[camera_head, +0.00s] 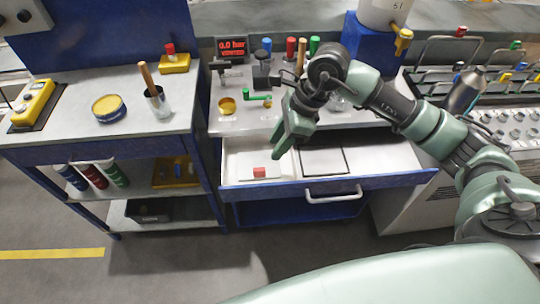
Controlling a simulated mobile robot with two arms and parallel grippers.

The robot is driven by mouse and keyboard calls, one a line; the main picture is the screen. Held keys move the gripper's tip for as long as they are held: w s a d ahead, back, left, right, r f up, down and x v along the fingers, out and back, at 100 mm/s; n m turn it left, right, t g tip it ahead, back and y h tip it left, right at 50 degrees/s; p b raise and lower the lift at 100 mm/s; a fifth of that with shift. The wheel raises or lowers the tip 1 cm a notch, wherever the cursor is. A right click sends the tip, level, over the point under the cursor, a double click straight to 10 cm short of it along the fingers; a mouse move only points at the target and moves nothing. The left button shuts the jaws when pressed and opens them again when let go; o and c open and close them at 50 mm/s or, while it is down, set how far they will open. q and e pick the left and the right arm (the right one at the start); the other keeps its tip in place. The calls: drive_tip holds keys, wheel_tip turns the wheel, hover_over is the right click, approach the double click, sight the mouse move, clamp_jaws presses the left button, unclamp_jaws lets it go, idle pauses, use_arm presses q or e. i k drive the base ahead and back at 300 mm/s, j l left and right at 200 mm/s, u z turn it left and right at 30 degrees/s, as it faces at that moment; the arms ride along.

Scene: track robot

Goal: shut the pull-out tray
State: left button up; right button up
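The pull-out tray (384,181) stands open under the worktop, with a blue front and a pale inside. A silver bar handle (333,195) is fixed to its front. A small red block (260,172) lies in its left part, and a dark-framed square (325,161) lies in the middle. My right gripper (281,150) hangs over the tray's back left part, pointing down, apart from the handle. Its fingers show side-on, so their opening is hidden. My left gripper is out of view.
The worktop (229,125) behind holds a green-handled valve (257,96), a yellow cup (227,105) and several coloured handles. A side table (62,120) stands left. A blue shelf lies below the tray. The floor in front is clear.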

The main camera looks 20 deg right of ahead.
sight(359, 160)
drive_tip(key=z, duration=1.35)
drive_tip(key=k+j, duration=0.1)
drive_tip(key=j, duration=0.25)
drive_tip(key=k+j, duration=0.15)
drive_tip(key=j, duration=0.25)
drive_tip(key=k+j, duration=0.1)
drive_tip(key=j, duration=0.25)
drive_tip(key=k+j, duration=0.15)
drive_tip(key=j, duration=0.2)
drive_tip(key=u, duration=0.05)
